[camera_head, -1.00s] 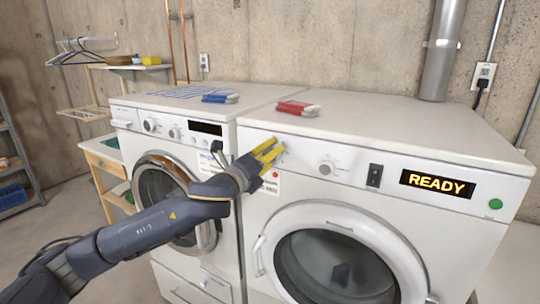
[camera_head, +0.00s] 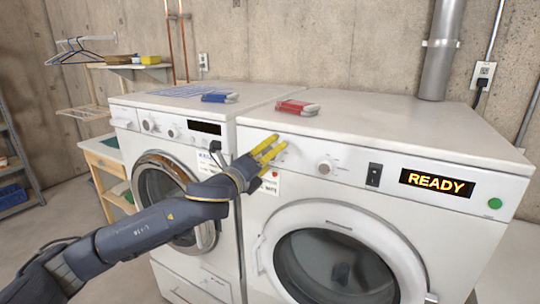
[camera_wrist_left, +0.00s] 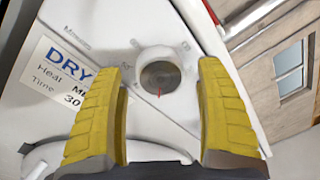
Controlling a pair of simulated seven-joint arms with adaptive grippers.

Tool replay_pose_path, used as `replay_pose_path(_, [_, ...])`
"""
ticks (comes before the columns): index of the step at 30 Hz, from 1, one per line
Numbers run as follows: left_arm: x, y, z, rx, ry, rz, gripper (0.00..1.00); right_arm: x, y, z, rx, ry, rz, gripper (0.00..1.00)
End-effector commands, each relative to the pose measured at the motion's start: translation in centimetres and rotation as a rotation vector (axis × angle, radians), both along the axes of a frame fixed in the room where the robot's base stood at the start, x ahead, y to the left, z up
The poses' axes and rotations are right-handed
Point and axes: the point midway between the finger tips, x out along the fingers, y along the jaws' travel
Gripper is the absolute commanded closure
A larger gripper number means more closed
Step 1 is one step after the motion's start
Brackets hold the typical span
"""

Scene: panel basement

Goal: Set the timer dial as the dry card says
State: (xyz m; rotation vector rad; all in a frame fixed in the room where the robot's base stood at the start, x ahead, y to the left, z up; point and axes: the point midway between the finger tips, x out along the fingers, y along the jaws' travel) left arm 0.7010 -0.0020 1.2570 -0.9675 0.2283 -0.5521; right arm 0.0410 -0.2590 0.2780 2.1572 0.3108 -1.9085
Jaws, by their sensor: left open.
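The timer dial (camera_wrist_left: 161,76) is a round knob with a grey face and a red pointer, on the white dryer's panel. It shows between the fingers of my left gripper (camera_wrist_left: 161,110) in the wrist view; I cannot tell whether they touch it. In the head view my left gripper (camera_head: 281,141) has yellow fingers, open, at the panel's left end, covering most of the dial. The dry card (camera_wrist_left: 66,72) is left of the dial in the wrist view. It reads DRY, Heat, partly hidden, and Time 30. My right gripper is not in view.
The dryer (camera_head: 400,131) also has a second knob (camera_head: 325,167), a rocker switch (camera_head: 374,175), a READY display (camera_head: 437,183) and a green button (camera_head: 495,203).

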Motion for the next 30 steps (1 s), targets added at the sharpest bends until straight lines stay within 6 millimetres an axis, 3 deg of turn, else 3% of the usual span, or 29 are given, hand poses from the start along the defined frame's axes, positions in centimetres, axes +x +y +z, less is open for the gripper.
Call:
replay_pose_path(18, [-7.9,5.1,-0.6,0.0,0.001,0.001,0.28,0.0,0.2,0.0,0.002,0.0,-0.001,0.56])
replay_pose_path(30, [-9.7,6.2,-0.7,0.0,0.002,0.0,0.28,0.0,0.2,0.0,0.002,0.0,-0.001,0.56])
